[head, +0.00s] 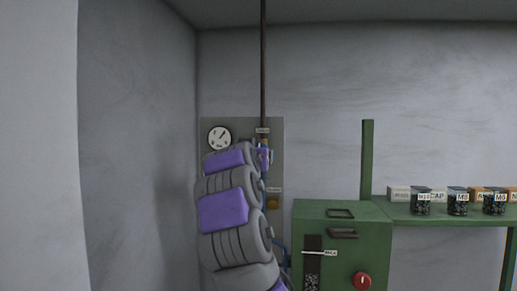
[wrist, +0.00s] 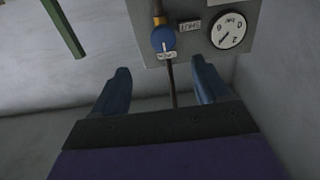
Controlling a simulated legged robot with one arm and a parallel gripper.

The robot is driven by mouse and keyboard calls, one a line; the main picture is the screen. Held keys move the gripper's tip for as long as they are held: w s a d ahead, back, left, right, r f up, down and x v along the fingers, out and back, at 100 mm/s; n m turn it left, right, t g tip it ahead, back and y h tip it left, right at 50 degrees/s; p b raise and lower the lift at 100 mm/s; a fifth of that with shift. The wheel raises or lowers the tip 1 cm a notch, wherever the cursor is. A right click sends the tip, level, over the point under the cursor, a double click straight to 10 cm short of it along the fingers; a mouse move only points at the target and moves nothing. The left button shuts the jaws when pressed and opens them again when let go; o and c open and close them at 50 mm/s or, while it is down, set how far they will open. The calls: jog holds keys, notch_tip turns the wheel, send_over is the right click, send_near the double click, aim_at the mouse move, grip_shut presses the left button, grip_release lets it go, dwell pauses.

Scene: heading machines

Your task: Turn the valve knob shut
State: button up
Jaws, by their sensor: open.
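A round blue knob (wrist: 163,38), which looks like the valve knob, sits on a thin vertical pipe (wrist: 173,85) against a grey panel (wrist: 217,55) in the wrist view. That view appears upside down. A small white tag lies at the knob's edge, and a brass fitting adjoins it. My gripper (wrist: 160,84) is open and empty, its two blue-grey fingers spread on either side of the pipe in the picture. The knob is beyond the fingertips, apart from them. In the head view my arm covers much of the panel (head: 241,128), and I cannot make out the knob clearly.
A round gauge (head: 219,138) is on the panel. A green machine (head: 343,232) with a red knob (head: 362,281) stands right of my arm. Farther right, a green bench (head: 450,218) holds labelled jars and boxes. A wall (head: 137,150) is close on the left.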

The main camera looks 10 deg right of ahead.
jog(key=p+x, duration=0.2)
jog(key=x, duration=0.2)
jog(key=p+x, duration=0.2)
jog(key=x, duration=0.3)
jog(key=p+x, duration=0.2)
jog(key=x, duration=0.2)
jog(key=shift+w+a+r, duration=0.1)
jog(key=shift+w+a, duration=0.1)
jog(key=shift+w, duration=0.1)
jog(key=shift+w+d, duration=0.25)
jog(key=shift+w, duration=0.3)
jog(key=shift+a, duration=0.15)
jog(key=shift+a, duration=0.1)
jog(key=c, duration=1)
jog(key=shift+f, duration=0.2)
